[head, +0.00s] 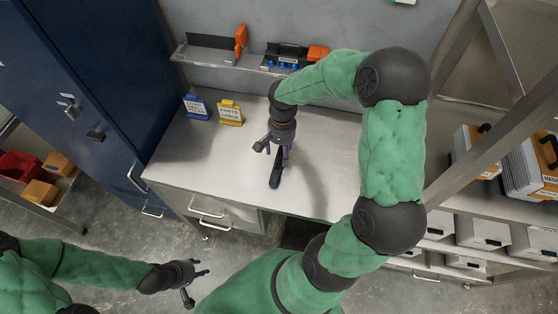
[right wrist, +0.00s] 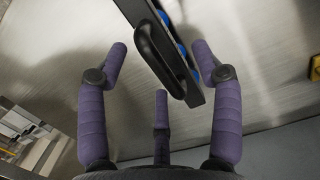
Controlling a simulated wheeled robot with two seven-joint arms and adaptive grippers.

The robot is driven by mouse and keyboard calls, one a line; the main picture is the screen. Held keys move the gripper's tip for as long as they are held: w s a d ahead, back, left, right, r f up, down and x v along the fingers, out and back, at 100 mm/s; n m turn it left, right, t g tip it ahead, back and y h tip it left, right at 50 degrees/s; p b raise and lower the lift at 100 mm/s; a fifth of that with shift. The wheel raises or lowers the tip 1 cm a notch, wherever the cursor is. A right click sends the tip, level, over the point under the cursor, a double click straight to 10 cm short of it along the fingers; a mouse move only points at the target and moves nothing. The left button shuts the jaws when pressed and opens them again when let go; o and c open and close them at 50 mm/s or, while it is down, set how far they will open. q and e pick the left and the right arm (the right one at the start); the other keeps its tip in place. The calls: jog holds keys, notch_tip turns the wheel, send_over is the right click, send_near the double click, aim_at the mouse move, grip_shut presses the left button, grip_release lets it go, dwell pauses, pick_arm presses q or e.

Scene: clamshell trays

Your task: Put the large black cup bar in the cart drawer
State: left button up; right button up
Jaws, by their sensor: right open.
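A black cup bar (head: 275,172) with a raised handle lies on the steel workbench. In the right wrist view the bar (right wrist: 136,12) shows blue cups along one side and runs diagonally between my fingers. My right gripper (head: 274,152) is open above the bar, with its fingers apart on either side of it; I cannot tell whether they touch it. Another black bar (head: 290,50) with blue cups sits on the wall shelf. My left gripper (head: 197,284) is open and empty, low in front of the bench. Bench drawers (head: 207,213) look shut; which drawer is the cart's is unclear.
A blue sign (head: 196,107) and a yellow sign (head: 230,112) stand on the bench's left part. Orange tools (head: 241,42) are on the wall shelf (head: 205,57). A blue cabinet (head: 90,70) is at left, a cart with bins (head: 20,167) beyond it. Racks with cases (head: 480,150) are at right.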

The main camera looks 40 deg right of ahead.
aim_at(281, 161)
jog(key=shift+s+f+b, duration=0.15)
jog(key=shift+f+b, duration=0.6)
jog(key=shift+f, duration=2.1)
grip_shut()
